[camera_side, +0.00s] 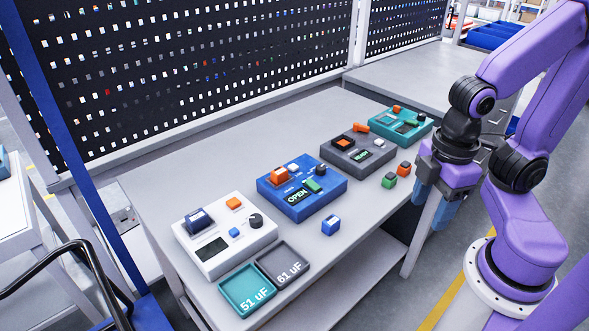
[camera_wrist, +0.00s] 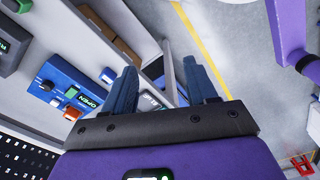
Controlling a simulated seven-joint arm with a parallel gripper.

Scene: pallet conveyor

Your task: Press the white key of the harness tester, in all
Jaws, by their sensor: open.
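The blue tester (camera_side: 300,207), its display reading OPEN, sits mid-bench with a white key (camera_side: 293,167), an orange part, a green part and a dark knob on top. No name is legible, so I cannot be sure it is the harness tester. In the wrist view the blue tester (camera_wrist: 62,72) is at the left, with its white key (camera_wrist: 56,102) small beside the orange part. My gripper (camera_side: 434,200) is open and empty, pointing down beyond the bench's front edge, right of the blue tester and apart from it. Its fingers (camera_wrist: 160,68) show spread in the wrist view.
A white tester (camera_side: 226,259), a grey one (camera_side: 340,158) and a teal one (camera_side: 385,118) share the bench. A blue block (camera_side: 331,225), a green block (camera_side: 389,181) and an orange block (camera_side: 404,169) lie near the front edge. Teal (camera_side: 236,307) and dark trays (camera_side: 268,278) stand front left.

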